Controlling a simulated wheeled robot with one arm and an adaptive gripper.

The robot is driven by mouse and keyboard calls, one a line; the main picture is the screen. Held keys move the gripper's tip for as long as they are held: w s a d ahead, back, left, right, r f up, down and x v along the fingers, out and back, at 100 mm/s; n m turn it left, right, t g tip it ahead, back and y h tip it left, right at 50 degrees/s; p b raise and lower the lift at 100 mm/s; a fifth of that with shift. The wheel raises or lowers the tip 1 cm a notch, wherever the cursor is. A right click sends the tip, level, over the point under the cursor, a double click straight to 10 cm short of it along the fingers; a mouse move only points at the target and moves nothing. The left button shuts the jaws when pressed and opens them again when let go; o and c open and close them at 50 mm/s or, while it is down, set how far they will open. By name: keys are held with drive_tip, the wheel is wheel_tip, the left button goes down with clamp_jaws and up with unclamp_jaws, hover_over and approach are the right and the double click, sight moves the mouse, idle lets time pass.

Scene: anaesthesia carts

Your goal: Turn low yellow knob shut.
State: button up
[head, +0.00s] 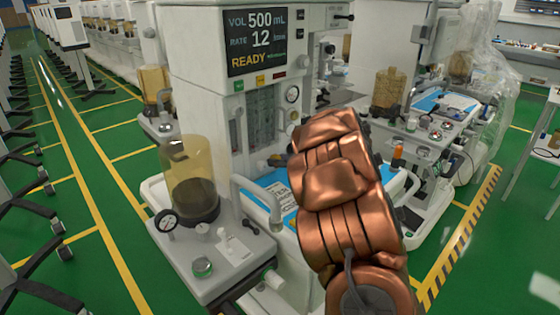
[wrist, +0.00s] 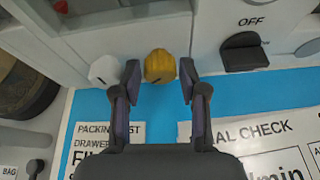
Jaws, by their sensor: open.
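The yellow knob (wrist: 160,66) sits low on the pale front panel of the machine, just above the blue work surface, in the wrist view. It is round and ribbed, with a dark mark near its lower edge. My gripper (wrist: 159,78) is open, with one finger on each side of the knob. A small gap shows between the knob and each finger, so neither visibly touches it. In the head view my copper arm hides the gripper, and I cannot make out the knob clearly.
A white knob (wrist: 104,70) is close beside the left finger. A black knob (wrist: 243,54) under an "OFF" label is to the right. Printed sheets (wrist: 262,140) lie on the blue surface (wrist: 160,112).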

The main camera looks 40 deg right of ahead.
clamp_jaws()
idle(0.4)
